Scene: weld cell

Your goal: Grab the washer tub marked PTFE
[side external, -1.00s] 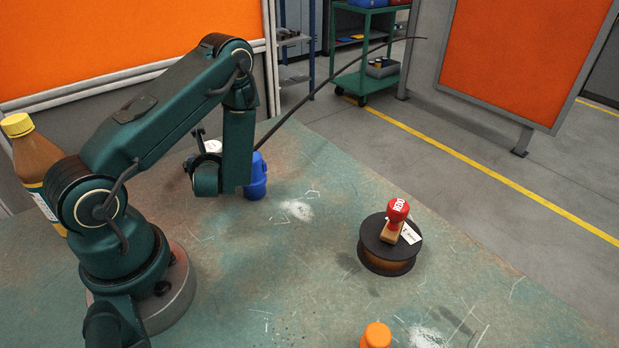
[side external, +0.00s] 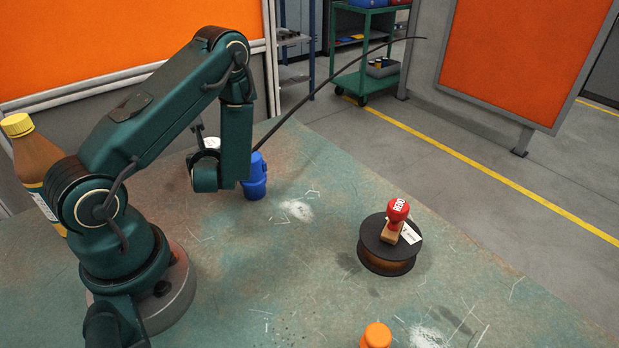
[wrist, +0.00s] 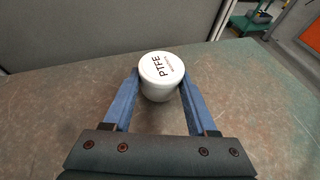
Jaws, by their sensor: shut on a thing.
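The white tub marked PTFE (wrist: 161,72) sits between the two blue fingers of my gripper (wrist: 158,88) in the wrist view, lid facing the camera. The fingers touch it on both sides, so my gripper is shut on it. In the side view only a small white part of the tub (side external: 212,143) shows behind my wrist, and the fingers are mostly hidden there. I cannot tell whether the tub is clear of the bench.
A blue container (side external: 256,177) stands right beside my wrist. A spool (side external: 386,258) carries a red-handled stamp (side external: 397,212). An orange-capped item (side external: 376,336) is at the front edge, and a yellow-capped bottle (side external: 27,160) at left. A thin dark rod (side external: 330,80) arcs to the upper right.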

